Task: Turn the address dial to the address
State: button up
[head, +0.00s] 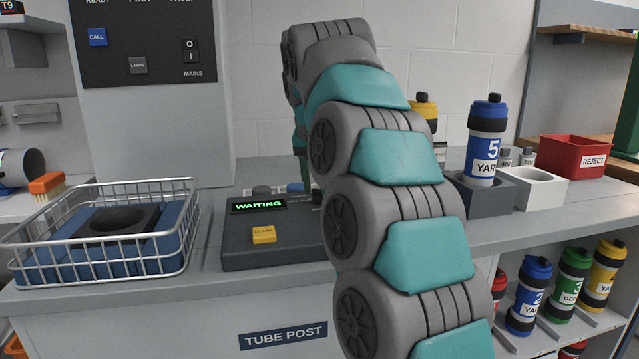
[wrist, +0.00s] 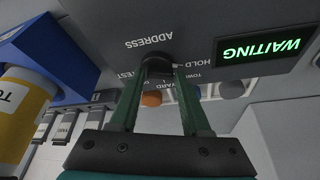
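The dark address dial (wrist: 158,66) sits under the ADDRESS label on the grey control box (head: 272,246). My gripper (wrist: 162,76) has its two green fingers apart, one on each side of the dial. I cannot tell whether they press on it. In the head view, one green finger of my gripper (head: 302,170) shows behind my arm, above the back right of the box. My arm hides the dial there. The display (head: 259,205) on the box reads WAITING in green; it also shows in the wrist view (wrist: 262,46). The dial's setting is not readable.
A yellow button (head: 264,235) is at the front of the box. A wire basket (head: 165,262) stands left of it. A blue carrier marked 5 (head: 485,143) stands in a dark holder (head: 490,200) on the right, near an empty white holder (head: 540,190) and a red reject bin (head: 572,157).

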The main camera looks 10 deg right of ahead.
grip_shut()
jog(key=shift+w+m+b, duration=0.15)
jog(key=shift+m+b, duration=0.25)
jog(key=shift+m, duration=0.3)
jog(key=shift+a+r+m+g+h+p, duration=0.15)
jog(key=shift+m+g+h+p, duration=0.3)
jog(key=shift+m, duration=0.65)
jog(key=shift+f+m+h, duration=0.2)
jog(key=shift+m+h, duration=0.05)
jog(key=shift+m, duration=0.05)
